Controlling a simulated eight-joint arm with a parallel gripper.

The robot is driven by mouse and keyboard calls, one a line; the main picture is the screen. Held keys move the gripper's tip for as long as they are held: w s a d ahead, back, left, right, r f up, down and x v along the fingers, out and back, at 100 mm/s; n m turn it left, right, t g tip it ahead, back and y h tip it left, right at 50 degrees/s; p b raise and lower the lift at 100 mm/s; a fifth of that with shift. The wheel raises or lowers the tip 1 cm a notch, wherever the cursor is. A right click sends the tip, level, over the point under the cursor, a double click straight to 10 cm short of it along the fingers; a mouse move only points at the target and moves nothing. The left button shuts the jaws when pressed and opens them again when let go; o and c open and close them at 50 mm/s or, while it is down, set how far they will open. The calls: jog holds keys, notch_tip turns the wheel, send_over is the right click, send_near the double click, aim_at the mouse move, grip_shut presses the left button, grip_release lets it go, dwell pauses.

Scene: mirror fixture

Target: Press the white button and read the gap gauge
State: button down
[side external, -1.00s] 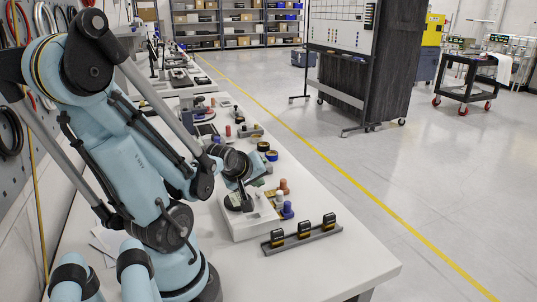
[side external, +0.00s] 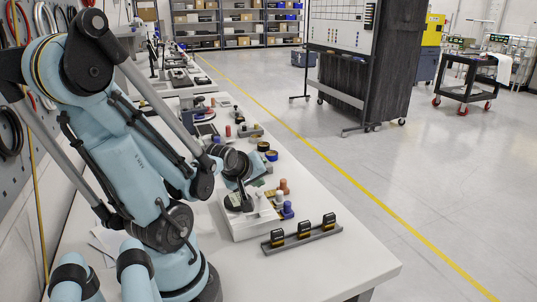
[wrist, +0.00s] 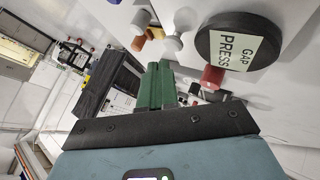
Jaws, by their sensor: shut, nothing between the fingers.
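In the wrist view, a round black disc (wrist: 205,38) carries a pale label reading "GAP PRESS"; I see no needle or number on it. A pale grey-white knob (wrist: 172,45) stands left of the disc, just beyond my fingertips. My gripper (wrist: 158,68) has green fingers that are together and empty. I cannot tell whether they touch the knob. In the side view, the white fixture block (side external: 247,230) sits on the bench with a pale knob (side external: 279,198) on it. My arm's end hangs over its left part and hides some of it.
A red knob (wrist: 213,77) is beside the disc and an orange-brown one (wrist: 139,41) is near the pale knob. In the side view, a blue knob (side external: 288,210) stands on the block. A dark rail (side external: 302,239) with black-and-yellow pieces lies in front. The bench's front right is bare.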

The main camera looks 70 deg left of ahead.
aim_at(258, 194)
jog(key=shift+f, duration=0.4)
jog(key=shift+f, duration=0.6)
dwell(0.9)
jog(key=shift+r, duration=1)
jog(key=shift+r, duration=0.1)
jog(key=shift+r, duration=2.4)
jog(key=shift+w+d, duration=0.1)
